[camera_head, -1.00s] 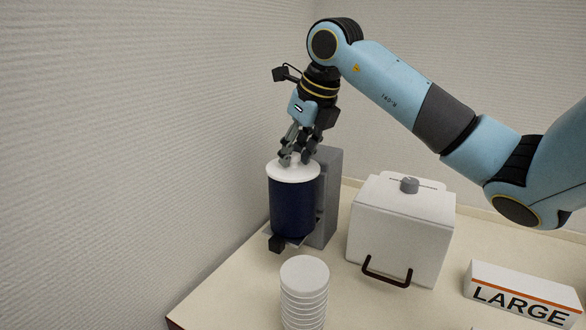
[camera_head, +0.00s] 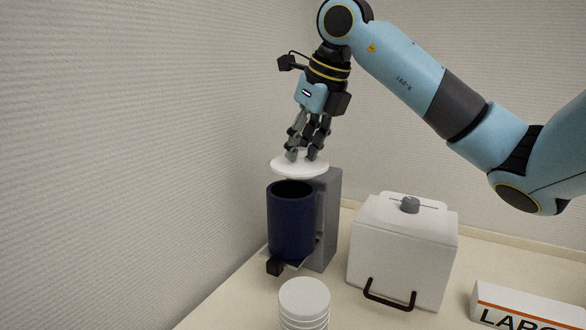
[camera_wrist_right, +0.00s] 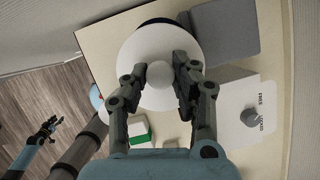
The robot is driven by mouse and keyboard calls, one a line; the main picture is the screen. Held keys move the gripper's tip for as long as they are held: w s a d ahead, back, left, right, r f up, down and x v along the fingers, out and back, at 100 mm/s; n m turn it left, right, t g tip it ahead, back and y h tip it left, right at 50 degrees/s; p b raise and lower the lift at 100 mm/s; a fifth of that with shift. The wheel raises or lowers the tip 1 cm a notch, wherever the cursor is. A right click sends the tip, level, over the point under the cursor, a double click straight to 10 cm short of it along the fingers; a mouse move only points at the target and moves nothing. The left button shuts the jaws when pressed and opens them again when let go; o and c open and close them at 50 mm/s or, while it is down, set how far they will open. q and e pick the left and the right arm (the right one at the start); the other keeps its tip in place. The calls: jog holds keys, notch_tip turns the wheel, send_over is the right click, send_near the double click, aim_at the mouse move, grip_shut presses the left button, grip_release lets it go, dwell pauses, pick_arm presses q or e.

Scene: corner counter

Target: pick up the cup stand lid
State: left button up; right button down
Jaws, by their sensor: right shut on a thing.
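The white round lid (camera_head: 288,166) is held by my right gripper (camera_head: 307,156) above the open dark blue cup stand (camera_head: 291,222). A gap shows between the lid and the cup stand's rim. In the right wrist view the lid (camera_wrist_right: 136,62) fills the middle, and the right gripper (camera_wrist_right: 160,80) is shut on its round white knob (camera_wrist_right: 160,75). The lid looks roughly level. My left gripper (camera_wrist_right: 50,125) seems to show at the lower left of the right wrist view, small and over the floor; whether it is open cannot be told.
A grey block (camera_head: 328,215) stands right behind the cup stand. A white box with a dark handle (camera_head: 400,250) stands to the right. A stack of white lids (camera_head: 304,297) is in front. A LARGE-labelled box (camera_head: 525,305) lies at lower right. The wall is close on the left.

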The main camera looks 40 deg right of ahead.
jog(key=s, duration=0.1)
jog(key=s+r+b, duration=0.1)
jog(key=s, duration=0.1)
jog(key=s+r, duration=0.1)
jog(key=shift+s+d+r+b, duration=0.15)
jog(key=shift+s+r+b, duration=0.1)
jog(key=shift+s+b, duration=0.15)
jog(key=shift+s+a+r+b, duration=0.1)
jog(key=shift+s+r+b, duration=0.6)
jog(key=shift+b, duration=0.85)
jog(key=shift+s+a+r+b, duration=0.1)
jog(key=shift+s+r+b, duration=0.25)
jog(key=shift+s+b, duration=0.9)
jog(key=shift+s+r+b, duration=0.5)
jog(key=shift+s+b, duration=0.05)
jog(key=shift+b, duration=1.3)
jog(key=shift+w+f, duration=0.1)
